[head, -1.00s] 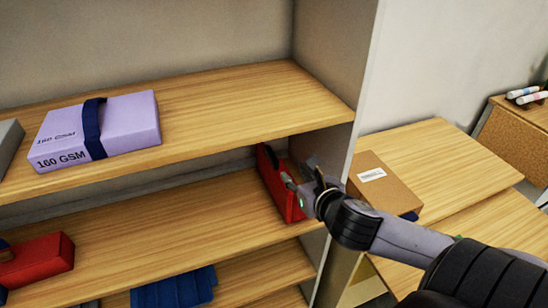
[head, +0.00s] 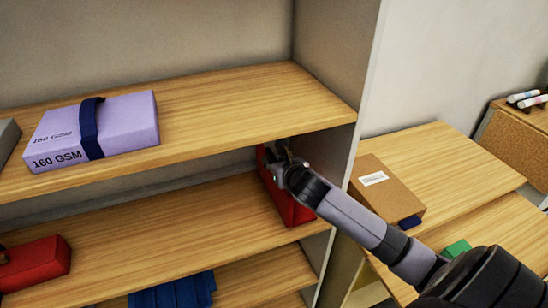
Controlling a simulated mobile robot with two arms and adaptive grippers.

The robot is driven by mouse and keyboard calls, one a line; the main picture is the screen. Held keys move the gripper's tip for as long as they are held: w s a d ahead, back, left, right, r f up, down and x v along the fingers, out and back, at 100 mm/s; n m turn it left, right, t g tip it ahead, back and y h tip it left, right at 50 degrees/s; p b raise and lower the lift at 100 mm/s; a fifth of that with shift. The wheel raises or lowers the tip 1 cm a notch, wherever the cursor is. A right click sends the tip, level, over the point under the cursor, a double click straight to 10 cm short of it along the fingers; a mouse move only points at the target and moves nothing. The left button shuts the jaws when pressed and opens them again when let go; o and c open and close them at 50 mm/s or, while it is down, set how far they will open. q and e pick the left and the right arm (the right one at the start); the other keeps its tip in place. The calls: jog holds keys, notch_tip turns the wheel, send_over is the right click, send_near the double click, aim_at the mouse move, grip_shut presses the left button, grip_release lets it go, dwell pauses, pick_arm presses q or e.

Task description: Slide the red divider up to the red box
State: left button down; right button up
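The red divider (head: 291,205) stands upright near the right end of the middle shelf, close to the side wall of the shelf unit. The red box (head: 38,262) lies on the same shelf at the far left, partly cut off by the picture edge. A wide bare stretch of shelf separates them. My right gripper (head: 275,157) is at the upper part of the divider, under the top shelf, and covers some of it. Its fingers are small and dark there, so I cannot tell whether they are open, shut or touching it. My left gripper is out of view.
The top shelf (head: 215,110) overhangs the divider and bears a lilac 160 GSM pack (head: 130,120) with a blue strap. Blue material (head: 172,292) is on the lower shelf. A brown box (head: 388,190) sits on a table to the right. The middle shelf (head: 170,230) is clear between divider and box.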

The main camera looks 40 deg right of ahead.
jog(key=shift+w+d+f, duration=0.1)
jog(key=shift+w+f, duration=0.1)
jog(key=shift+w, duration=0.25)
jog(key=shift+c, duration=0.5)
grip_shut()
